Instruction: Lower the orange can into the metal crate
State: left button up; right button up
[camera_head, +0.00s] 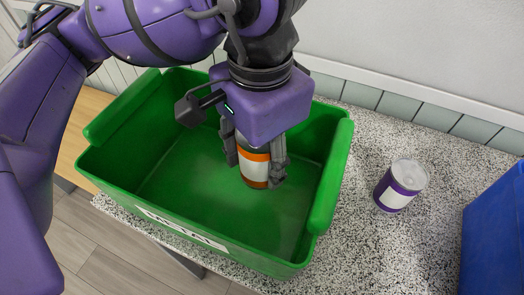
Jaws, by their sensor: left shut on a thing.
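An orange can with a white label (254,171) is held upright in my left gripper (256,160), whose fingers are shut on its sides. The can is inside the outline of a green crate (327,190), over its right half. I cannot tell whether its base touches the crate floor. The crate carries a white label with dark letters, partly readable as "METAL", on its front wall. My left arm comes in from the upper left and hides part of the crate's back rim. My right gripper is not in view.
A purple can with a white label (397,190) stands on the speckled counter (375,250) right of the crate. A blue container (497,240) is at the right edge. A wall runs behind the counter. The crate's left floor is empty.

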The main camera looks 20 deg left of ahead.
aim_at(261, 177)
pick_arm(q)
jog(key=shift+f+b, duration=0.5)
jog(key=shift+f, duration=0.25)
jog(key=shift+f+b, duration=0.55)
jog(key=shift+f, duration=0.1)
jog(key=shift+f+b, duration=0.75)
jog(key=shift+f, duration=0.05)
jog(key=shift+s+d+f, duration=0.1)
jog(key=shift+f, duration=0.05)
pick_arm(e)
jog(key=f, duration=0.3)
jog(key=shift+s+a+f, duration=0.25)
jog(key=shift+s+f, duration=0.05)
